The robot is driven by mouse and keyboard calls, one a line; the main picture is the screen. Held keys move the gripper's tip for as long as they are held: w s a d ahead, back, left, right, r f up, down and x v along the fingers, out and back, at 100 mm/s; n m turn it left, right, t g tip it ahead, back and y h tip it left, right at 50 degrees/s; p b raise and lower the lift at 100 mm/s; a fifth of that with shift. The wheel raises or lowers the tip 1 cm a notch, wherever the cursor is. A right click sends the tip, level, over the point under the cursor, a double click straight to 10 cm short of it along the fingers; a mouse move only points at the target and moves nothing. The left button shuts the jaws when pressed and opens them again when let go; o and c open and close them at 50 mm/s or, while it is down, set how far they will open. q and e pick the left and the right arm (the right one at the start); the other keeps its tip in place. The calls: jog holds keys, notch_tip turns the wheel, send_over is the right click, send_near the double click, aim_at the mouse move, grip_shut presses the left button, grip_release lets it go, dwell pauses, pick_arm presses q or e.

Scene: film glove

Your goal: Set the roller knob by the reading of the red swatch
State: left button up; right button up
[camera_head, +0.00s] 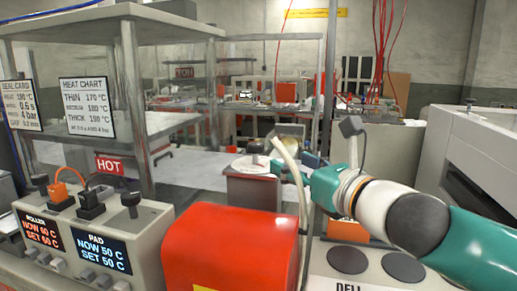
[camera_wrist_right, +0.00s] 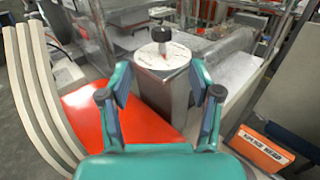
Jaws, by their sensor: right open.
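The console (camera_head: 145,237) at the left has a roller display (camera_head: 41,233) reading NOW 60 C, SET 60 C and a pad display (camera_head: 102,250) reading NOW 50 C, SET 50 C. Black knobs stand on its top; which is the roller knob is unclear. A grey pedestal (camera_head: 252,190) carries a white dial (camera_head: 250,164) and black knob. In the right wrist view the dial (camera_wrist_right: 178,60) and knob (camera_wrist_right: 161,36) lie ahead, with a red pointer mark. My right gripper (camera_wrist_right: 160,95) is open and empty, fingers either side of the pedestal's image. I cannot identify the red swatch. My left gripper is not visible.
A red box (camera_head: 230,245) stands in front of the pedestal. A heat chart (camera_head: 88,107) lists THIN 170, a middle line and THICK 190. A HOT sign (camera_head: 110,165) hangs near a metal frame. An orange labelled item (camera_wrist_right: 264,147) lies right of my right gripper.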

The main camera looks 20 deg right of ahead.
aim_at(261, 143)
jog(key=x, duration=1.1)
jog(key=shift+w+d+r, duration=0.1)
jog(key=shift+w, duration=0.3)
jog(key=shift+p+x, duration=0.35)
jog(key=shift+x, duration=0.5)
jog(key=c, duration=1.2)
jog(key=shift+o, duration=0.2)
jog(key=shift+d+r+p, duration=0.1)
jog(key=shift+p, duration=0.5)
jog(key=n+g+y+p, duration=0.3)
jog(key=y+p, duration=0.1)
jog(key=p, duration=0.4)
jog(key=n+g+y+p, duration=0.4)
jog(key=p, duration=0.5)
jog(key=n+g+y+p, duration=0.3)
jog(key=y+p, duration=0.1)
jog(key=p, duration=0.4)
jog(key=shift+w+d+r+n+p, duration=0.1)
jog(key=shift+w+d+n+p, duration=0.2)
jog(key=shift+w+d+p, duration=0.1)
jog(key=shift+f+n+g+y+p, duration=0.2)
jog(key=shift+n+g+y+p, duration=0.3)
jog(key=shift+g+p, duration=0.55)
